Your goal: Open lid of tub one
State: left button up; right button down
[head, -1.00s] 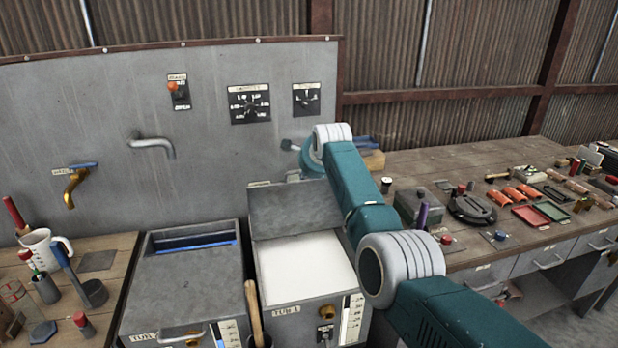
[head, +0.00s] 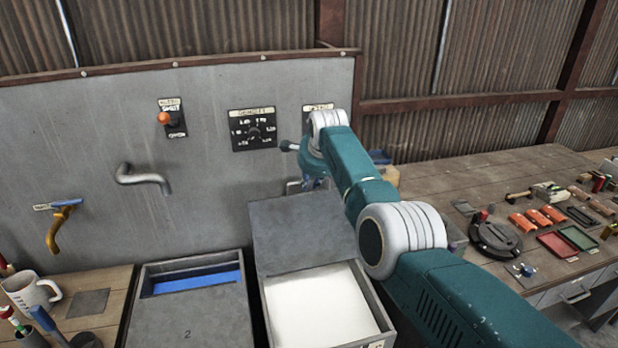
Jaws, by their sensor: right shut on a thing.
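Tub one (head: 384,318) is the right of two grey metal tubs. Its grey lid (head: 300,232) stands open at the back, and the white contents (head: 318,305) show in front of it. A small handle (head: 293,187) shows at the lid's top edge. My right gripper (head: 313,183) is shut at that top edge, seemingly on the lid's handle; my arm partly hides the fingers. My left gripper is not in view.
A second tub marked 2 (head: 187,325) stands to the left, with blue showing in its back slot. A grey panel (head: 90,130) with a spout (head: 143,178), a yellow tap (head: 60,228) and dials rises behind. A cluttered bench (head: 440,178) is at the right.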

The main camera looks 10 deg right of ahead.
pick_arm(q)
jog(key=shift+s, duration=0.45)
pick_arm(e)
jog(key=shift+s, duration=0.15)
jog(key=c, duration=1.7)
grip_release()
jog(key=shift+d, duration=0.1)
jog(key=shift+c, duration=0.2)
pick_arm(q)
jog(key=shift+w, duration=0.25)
pick_arm(e)
jog(key=v, duration=1.2)
